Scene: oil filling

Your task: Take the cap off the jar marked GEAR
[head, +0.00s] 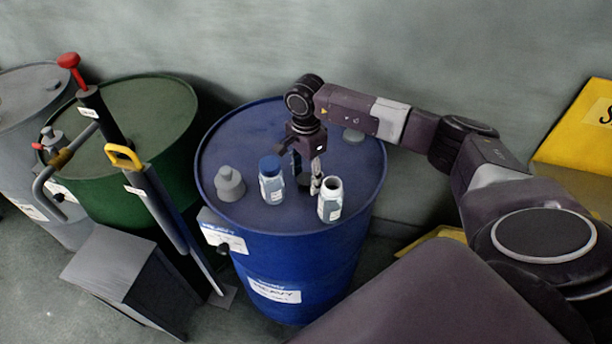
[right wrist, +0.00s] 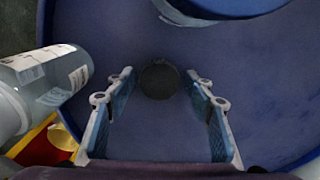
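Two small jars stand on the blue drum (head: 225,160). One jar (head: 272,188) wears a blue cap (head: 269,165). The other jar (head: 331,202) has no cap on its mouth and also shows at the left of the right wrist view (right wrist: 62,72). Their label words are too small to read, so I cannot tell which is GEAR. My right gripper (head: 316,178) points down between the jars, low over the drum top. In the right wrist view its fingers (right wrist: 165,102) are wide apart. A dark round thing (right wrist: 159,80) shows between them; I cannot tell whether it is held. My left gripper is not in view.
A grey knobbed piece (head: 229,185) stands on the drum left of the capped jar. A green drum (head: 150,105) with pumps and a grey box (head: 110,265) are at left. A yellow sign (head: 575,130) is at right. The drum's back left top is clear.

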